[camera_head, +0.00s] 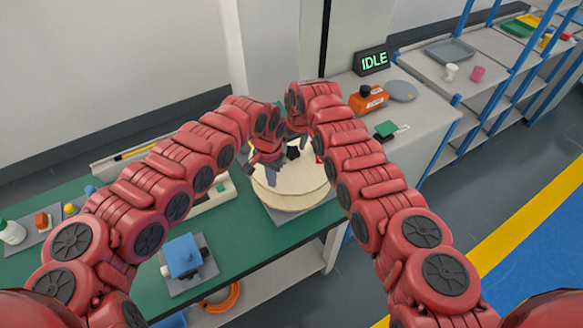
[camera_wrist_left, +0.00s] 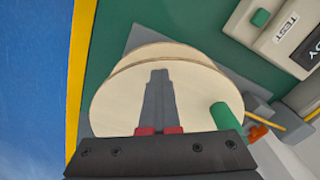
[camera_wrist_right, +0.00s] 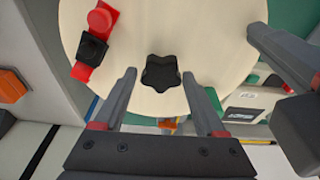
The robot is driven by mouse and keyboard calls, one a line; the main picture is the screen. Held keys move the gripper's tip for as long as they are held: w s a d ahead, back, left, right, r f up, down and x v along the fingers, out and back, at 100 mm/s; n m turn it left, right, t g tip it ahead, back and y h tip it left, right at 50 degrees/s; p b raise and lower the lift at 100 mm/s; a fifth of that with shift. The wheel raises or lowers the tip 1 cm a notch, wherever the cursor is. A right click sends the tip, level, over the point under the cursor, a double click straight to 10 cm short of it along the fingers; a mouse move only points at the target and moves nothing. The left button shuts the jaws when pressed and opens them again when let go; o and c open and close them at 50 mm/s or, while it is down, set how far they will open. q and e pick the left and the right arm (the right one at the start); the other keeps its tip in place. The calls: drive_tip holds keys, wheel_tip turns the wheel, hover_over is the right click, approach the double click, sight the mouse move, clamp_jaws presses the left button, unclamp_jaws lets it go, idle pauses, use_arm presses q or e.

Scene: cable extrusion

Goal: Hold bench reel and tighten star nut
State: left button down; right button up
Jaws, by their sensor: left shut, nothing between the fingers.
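The bench reel (camera_head: 290,195) is a pale wooden drum on the green bench; it fills much of the left wrist view (camera_wrist_left: 115,105). The star nut (camera_wrist_right: 160,72) is a black knob on the reel's face in the right wrist view. My right gripper (camera_wrist_right: 158,75) is open, with one fingertip on either side of the nut; no contact is visible. My left gripper (camera_head: 271,176) is shut and empty over the reel; its fingers (camera_wrist_left: 160,75) overlap the reel face in its own wrist view. I cannot tell whether they touch it.
A red and black part (camera_wrist_right: 95,45) sits on the reel face. A blue block device (camera_head: 184,257) stands at the bench's front. A sign reading IDLE (camera_head: 374,61) and an orange device (camera_head: 368,99) stand behind right.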

use_arm(q)
drive_tip(key=shift+s+f, duration=0.1)
drive_tip(key=shift+f, duration=0.05)
use_arm(e)
drive_tip(key=o, duration=0.3)
drive_tip(key=shift+f, duration=0.1)
drive_tip(key=shift+w+a+v, duration=0.15)
drive_tip(key=shift+w+v, duration=0.1)
drive_tip(key=shift+v, duration=1.05)
drive_tip(key=shift+w+a+v, duration=0.1)
drive_tip(key=shift+w+v, duration=0.1)
drive_tip(key=shift+v, duration=1.1)
drive_tip(key=shift+w+a+v, duration=0.15)
drive_tip(key=shift+w+v, duration=0.1)
drive_tip(key=shift+v, duration=1.05)
